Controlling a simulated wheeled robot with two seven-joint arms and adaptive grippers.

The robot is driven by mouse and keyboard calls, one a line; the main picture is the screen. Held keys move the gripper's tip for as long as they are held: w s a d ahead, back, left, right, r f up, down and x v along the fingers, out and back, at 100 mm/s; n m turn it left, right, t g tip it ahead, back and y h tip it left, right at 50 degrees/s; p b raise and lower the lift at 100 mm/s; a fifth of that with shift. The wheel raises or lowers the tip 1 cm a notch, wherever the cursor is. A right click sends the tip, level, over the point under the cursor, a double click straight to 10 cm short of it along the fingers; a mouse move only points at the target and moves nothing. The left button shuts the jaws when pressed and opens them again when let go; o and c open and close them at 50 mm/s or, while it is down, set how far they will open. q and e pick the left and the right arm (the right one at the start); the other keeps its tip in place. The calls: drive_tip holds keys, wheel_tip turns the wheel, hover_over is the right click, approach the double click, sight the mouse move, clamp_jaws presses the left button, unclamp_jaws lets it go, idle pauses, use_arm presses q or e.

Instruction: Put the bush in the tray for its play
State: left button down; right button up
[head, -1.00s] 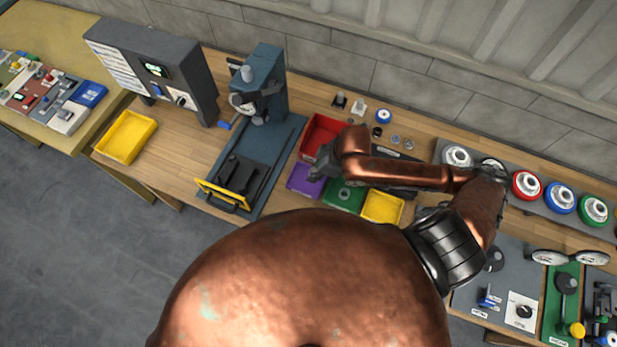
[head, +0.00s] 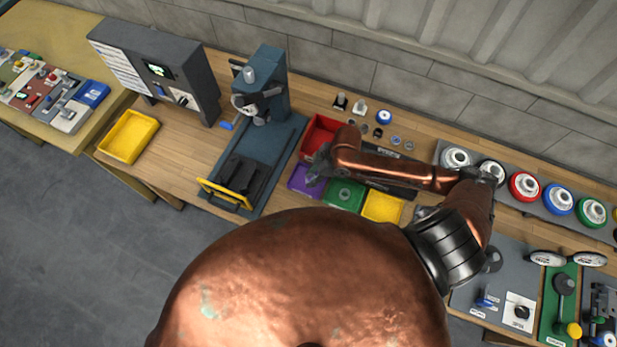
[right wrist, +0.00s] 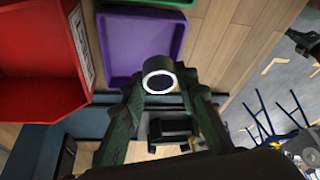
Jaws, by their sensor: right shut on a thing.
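My right gripper (head: 316,174) is shut on a bush (right wrist: 158,76), a short dark grey ring with a bright rim. In the right wrist view the bush sits between the two fingertips, in front of the near edge of the purple tray (right wrist: 138,45). In the head view the gripper is over the purple tray (head: 301,184) and partly covers it; the bush is too small to make out there. The red tray (head: 319,131), the green tray (head: 330,195) with a small round part (head: 345,195) in it, and a yellow tray (head: 383,207) stand around it. My left gripper is not in view.
A blue press (head: 262,90) stands left of the trays. Beyond it are a yellow tray (head: 128,137) and a grey control box (head: 160,75). Small parts lie behind the trays. A rack with coloured wheels (head: 525,186) is at the right.

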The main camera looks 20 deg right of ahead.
drive_tip(key=w+f, duration=0.2)
drive_tip(key=f, duration=0.1)
drive_tip(key=shift+w, duration=0.4)
drive_tip(key=shift+f, duration=1.6)
drive_tip(key=shift+f, duration=0.1)
drive_tip(key=o, duration=1.2)
drive_tip(key=v, duration=1.2)
drive_tip(key=shift+s, duration=0.1)
